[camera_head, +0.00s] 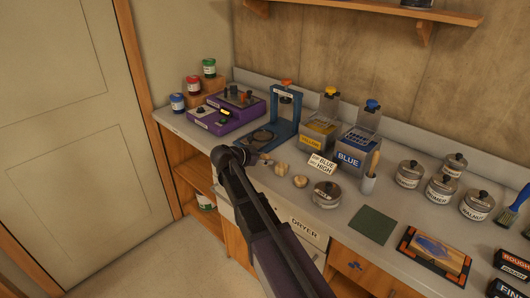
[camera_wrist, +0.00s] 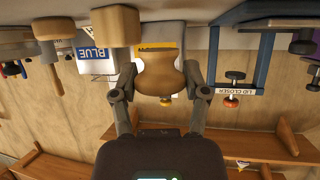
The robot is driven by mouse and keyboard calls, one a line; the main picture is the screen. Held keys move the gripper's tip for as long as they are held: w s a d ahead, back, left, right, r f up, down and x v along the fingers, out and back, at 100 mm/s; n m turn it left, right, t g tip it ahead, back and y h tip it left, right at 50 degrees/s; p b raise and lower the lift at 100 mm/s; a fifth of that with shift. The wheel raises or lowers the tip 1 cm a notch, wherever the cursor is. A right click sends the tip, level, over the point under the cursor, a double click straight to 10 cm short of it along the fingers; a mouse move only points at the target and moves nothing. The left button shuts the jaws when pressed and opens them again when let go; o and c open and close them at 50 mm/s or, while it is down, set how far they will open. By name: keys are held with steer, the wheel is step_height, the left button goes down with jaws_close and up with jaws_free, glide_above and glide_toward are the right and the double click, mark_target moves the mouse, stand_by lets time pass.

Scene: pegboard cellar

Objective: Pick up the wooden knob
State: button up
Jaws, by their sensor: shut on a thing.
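A pale wooden knob (camera_wrist: 160,76), rounded with a narrower waist, sits between the two fingers of my gripper (camera_wrist: 160,84) in the wrist view, which is upside down. The fingers are shut on it from both sides. In the head view my gripper (camera_head: 258,158) is over the counter's front part, left of two more wooden knobs. The held knob is largely hidden by my arm there. I cannot tell whether it touches the counter.
Behind are a small sign (camera_head: 321,163), a blue lid closer (camera_head: 285,110), and yellow (camera_head: 318,134) and blue (camera_head: 352,153) boxes. A purple device (camera_head: 222,116) is at left. Bare counter lies around the green mat (camera_head: 372,224).

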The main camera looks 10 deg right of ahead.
steer(key=s+a+r, duration=0.1)
steer(key=s+a, duration=0.1)
steer(key=s, duration=0.9)
steer(key=shift+a+p, duration=0.3)
steer(key=shift+p, duration=0.15)
